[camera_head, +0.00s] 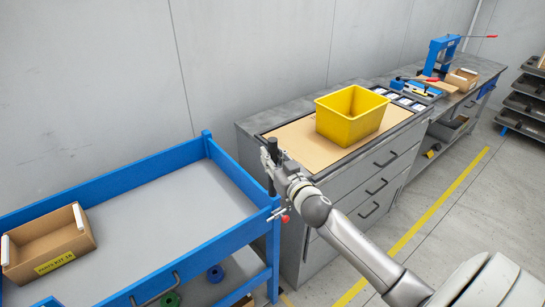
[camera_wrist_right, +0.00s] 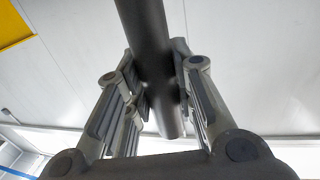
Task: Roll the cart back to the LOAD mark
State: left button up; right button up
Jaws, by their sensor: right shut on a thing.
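The cart (camera_head: 165,181) has a blue frame and grey shelves and stands at the left in the head view. A dark upright handle (camera_head: 272,148) rises at its right end, near the corner. My right gripper (camera_head: 271,169) is shut on this handle. In the right wrist view the handle (camera_wrist_right: 145,35) is a dark round bar between the two fingers (camera_wrist_right: 163,88). My left gripper is not in view. I cannot make out a LOAD mark in either view.
A box labelled as a parts kit (camera_head: 50,247) sits on the cart's top shelf. A grey drawer bench (camera_head: 345,205) with a yellow bin (camera_head: 350,118) stands close to the cart's right end. A yellow floor line (camera_head: 425,217) runs along open floor at right. A wall is behind.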

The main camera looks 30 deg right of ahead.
jog(key=shift+d, duration=0.1)
grip_shut()
jog(key=d, duration=0.7)
jog(key=shift+w, duration=0.3)
jog(key=o, duration=1)
grip_release()
jog(key=shift+a, duration=0.25)
jog(key=shift+c, duration=0.2)
jog(key=s+a, duration=0.1)
jog(key=s, duration=1.1)
jog(key=shift+a, duration=0.2)
